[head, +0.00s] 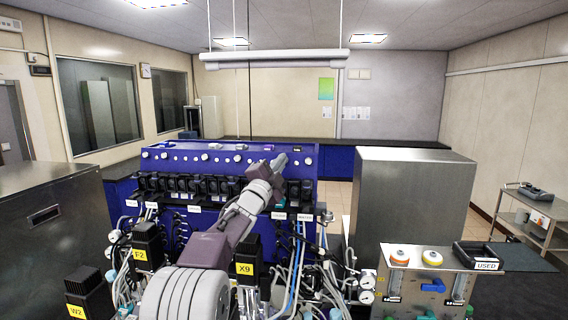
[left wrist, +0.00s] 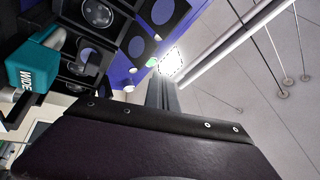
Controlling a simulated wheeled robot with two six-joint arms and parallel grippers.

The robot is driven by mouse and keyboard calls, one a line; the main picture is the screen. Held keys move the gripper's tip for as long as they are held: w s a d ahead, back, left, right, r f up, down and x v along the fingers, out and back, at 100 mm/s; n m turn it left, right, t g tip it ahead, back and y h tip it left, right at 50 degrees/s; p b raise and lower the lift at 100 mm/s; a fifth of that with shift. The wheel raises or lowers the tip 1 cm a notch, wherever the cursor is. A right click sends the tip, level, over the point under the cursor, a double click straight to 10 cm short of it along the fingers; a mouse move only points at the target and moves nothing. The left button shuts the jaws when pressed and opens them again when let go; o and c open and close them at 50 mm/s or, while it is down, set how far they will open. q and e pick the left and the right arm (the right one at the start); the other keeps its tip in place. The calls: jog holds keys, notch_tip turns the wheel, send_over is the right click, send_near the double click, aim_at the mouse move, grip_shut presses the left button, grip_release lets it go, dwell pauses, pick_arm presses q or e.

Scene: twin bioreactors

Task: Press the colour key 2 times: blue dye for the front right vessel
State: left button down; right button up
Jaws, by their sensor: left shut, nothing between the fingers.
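The blue panel (head: 230,170) stands ahead, with a row of black units (head: 190,185) and small round knobs along its upper band. My left gripper (head: 282,161) is shut and empty in front of the panel's upper right part. In the left wrist view its closed fingers (left wrist: 163,95) point up toward the bright lamp. I cannot tell whether the fingertips touch anything. No blue dye key can be made out; part of the panel is behind my gripper. Black vessel tops labelled F2 (head: 147,248), X9 (head: 246,262) and W2 (head: 88,297) show low down. My right gripper is out of view.
Tubes and cables crowd the space below the panel. A steel cabinet (head: 405,205) stands to the right, and a tray labelled USED (head: 487,265) lies in front of it. A teal block (left wrist: 33,70) and black units are close in the left wrist view.

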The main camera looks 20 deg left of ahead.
pick_arm(q)
jog(key=shift+s+d+b, duration=0.1)
jog(key=shift+s+b, duration=0.2)
jog(key=shift+s, duration=0.15)
jog(key=s, duration=0.1)
jog(key=s+b, duration=0.1)
jog(key=s+d+r, duration=0.1)
jog(key=shift+s, duration=0.15)
jog(key=shift+a, duration=0.1)
jog(key=shift+w+a+f, duration=0.2)
jog(key=shift+w, duration=0.6)
jog(key=shift+w+a+f, duration=0.2)
jog(key=shift+w, duration=0.6)
jog(key=shift+s, duration=0.15)
jog(key=shift+w+p, duration=0.3)
jog(key=shift+w, duration=0.1)
